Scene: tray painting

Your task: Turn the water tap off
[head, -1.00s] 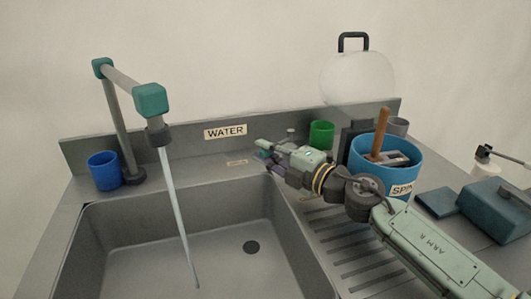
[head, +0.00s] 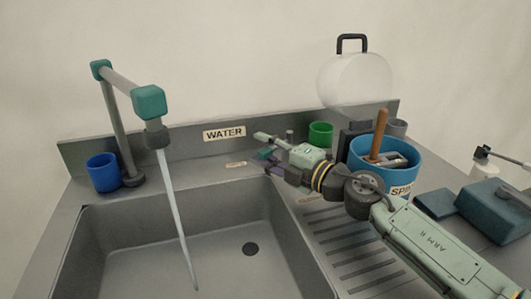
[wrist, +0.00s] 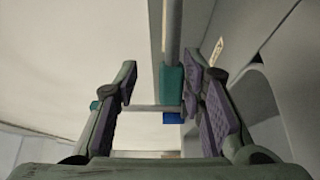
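The water tap (head: 122,83) stands at the back left of the sink, and a stream of water (head: 178,220) runs from its spout into the basin. My gripper (head: 263,150) is at the back right of the sink, near the small deck label. In the wrist view my gripper (wrist: 168,105) is open, its two purple-padded fingers well apart. A grey lever with a teal end (wrist: 172,85) shows between the fingers and seems untouched. In the head view my fingers mostly hide it. The tap post (wrist: 150,107) shows farther off in the wrist view.
A blue cup (head: 103,172) stands beside the tap base. A green cup (head: 320,134) and a blue bucket (head: 372,158) with a wooden-handled tool stand right of and behind my arm. The WATER sign (head: 224,134) is on the backsplash. The basin (head: 215,260) is otherwise empty.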

